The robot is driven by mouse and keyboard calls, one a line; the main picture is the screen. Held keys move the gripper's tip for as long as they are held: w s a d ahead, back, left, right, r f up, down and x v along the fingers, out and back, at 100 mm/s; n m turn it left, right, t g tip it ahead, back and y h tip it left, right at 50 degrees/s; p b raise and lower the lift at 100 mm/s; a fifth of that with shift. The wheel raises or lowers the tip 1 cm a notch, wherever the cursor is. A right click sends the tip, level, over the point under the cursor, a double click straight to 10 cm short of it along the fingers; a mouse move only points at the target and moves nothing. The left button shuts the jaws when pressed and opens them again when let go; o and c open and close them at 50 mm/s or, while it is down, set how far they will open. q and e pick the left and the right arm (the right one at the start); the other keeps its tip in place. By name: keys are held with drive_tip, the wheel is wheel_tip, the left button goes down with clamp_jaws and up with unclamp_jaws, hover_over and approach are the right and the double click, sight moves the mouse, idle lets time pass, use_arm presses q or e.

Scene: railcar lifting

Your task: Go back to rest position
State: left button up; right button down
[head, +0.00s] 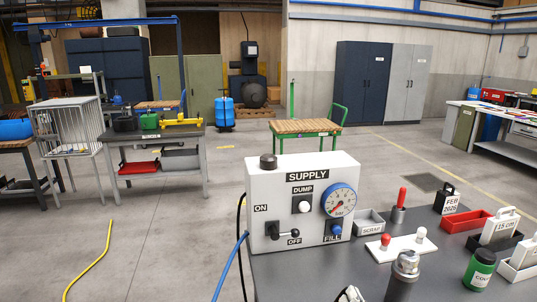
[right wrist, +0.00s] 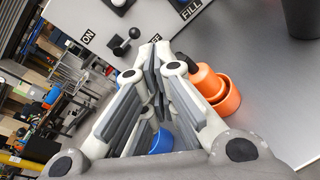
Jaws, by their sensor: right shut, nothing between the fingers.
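My right gripper (head: 350,294) shows only as a small piece at the bottom edge of the head view. In the right wrist view the right gripper (right wrist: 156,62) has its fingers closed together with nothing between them. It is in front of the SUPPLY box (head: 280,190), near the ON/OFF lever (head: 290,232), and appears apart from it. The lever handle points right, toward OFF. My left gripper does not show.
The bench (head: 340,262) carries a grey SCRAP tray (head: 369,224), a white plate with red and white knobs (head: 400,246), a metal cylinder (head: 404,270) and a green can (head: 479,270). Orange round parts (right wrist: 218,92) stand beside the fingers. A blue hose (head: 229,268) hangs left.

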drive_tip(key=s+f+m+g, duration=0.4)
drive_tip(key=s+f+m, duration=0.1)
drive_tip(key=s+m, duration=0.45)
drive_tip(key=s+d+f+m+g, duration=0.1)
drive_tip(key=s+f+m+g, duration=0.3)
drive_tip(key=s+m, duration=0.6)
drive_tip(key=s+f+m+g, duration=0.5)
drive_tip(key=s+m, duration=0.4)
drive_tip(key=s, duration=0.2)
wheel_tip(320, 180, down, 28)
drive_tip(key=s+g, duration=0.1)
drive_tip(key=s, duration=0.2)
drive_tip(key=s+d+f+g, duration=0.1)
drive_tip(key=s+d+f, duration=0.2)
drive_tip(key=s+f, duration=1.1)
drive_tip(key=shift+s+h, duration=0.4)
drive_tip(key=shift+s, duration=0.45)
drive_tip(key=shift+d, duration=0.1)
drive_tip(key=shift+n, duration=0.25)
